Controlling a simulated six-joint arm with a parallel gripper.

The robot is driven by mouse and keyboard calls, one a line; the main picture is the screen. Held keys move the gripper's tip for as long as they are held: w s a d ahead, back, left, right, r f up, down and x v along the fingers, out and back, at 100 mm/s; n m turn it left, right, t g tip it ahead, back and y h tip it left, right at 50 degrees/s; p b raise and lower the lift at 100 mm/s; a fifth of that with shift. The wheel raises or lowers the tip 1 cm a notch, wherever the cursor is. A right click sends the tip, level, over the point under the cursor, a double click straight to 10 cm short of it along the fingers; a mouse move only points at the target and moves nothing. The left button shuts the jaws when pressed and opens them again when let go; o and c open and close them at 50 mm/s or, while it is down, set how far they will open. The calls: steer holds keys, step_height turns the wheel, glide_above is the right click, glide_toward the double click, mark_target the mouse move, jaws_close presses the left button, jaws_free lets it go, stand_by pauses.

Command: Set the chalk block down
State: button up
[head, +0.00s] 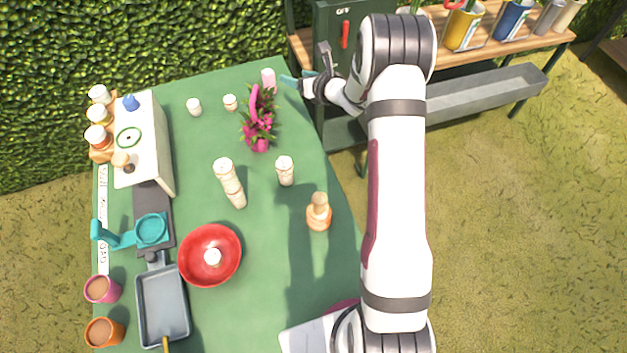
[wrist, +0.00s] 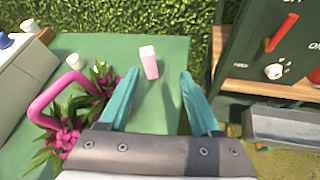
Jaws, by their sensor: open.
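A small pink block with a paler top, which looks like the chalk block (head: 268,78), stands on the green table near its far right corner. It also shows in the wrist view (wrist: 149,62), just beyond and between the fingertips. My gripper (head: 297,76) has teal fingers and is to the right of the block in the head view. In the wrist view its fingers (wrist: 158,82) are spread apart with nothing between them. The block appears apart from both fingers.
A pink-handled flower basket (head: 259,130) stands close to the block. Several pale cylinders, a red bowl (head: 209,255) and a grey pan (head: 162,305) are on the green table (head: 275,270). A dark green panel with a red lever (head: 345,35) stands right of the far corner.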

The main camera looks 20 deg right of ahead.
steer(key=s+r+m+g+h, duration=0.3)
steer(key=s+r+m, duration=0.3)
steer(key=s+m, duration=0.45)
steer(key=s+r+m+g+h, duration=0.3)
steer(key=s+r+m, duration=0.35)
steer(key=m, duration=0.75)
steer(key=s+a+m+g+y, duration=0.1)
steer(key=s+a+m+g, duration=0.1)
steer(key=s+m, duration=0.4)
steer(key=s+a+m+g+y, duration=0.2)
steer(key=s+a+m, duration=0.3)
steer(key=s, duration=0.8)
steer(key=s+a+m+g+y, duration=0.1)
steer(key=s+a+m+g, duration=0.1)
steer(key=s+a+m, duration=0.2)
steer(key=s+m, duration=0.3)
steer(key=s, duration=0.2)
steer(key=shift+s+f, duration=0.35)
steer(key=shift+s, duration=0.05)
steer(key=shift+a, duration=0.1)
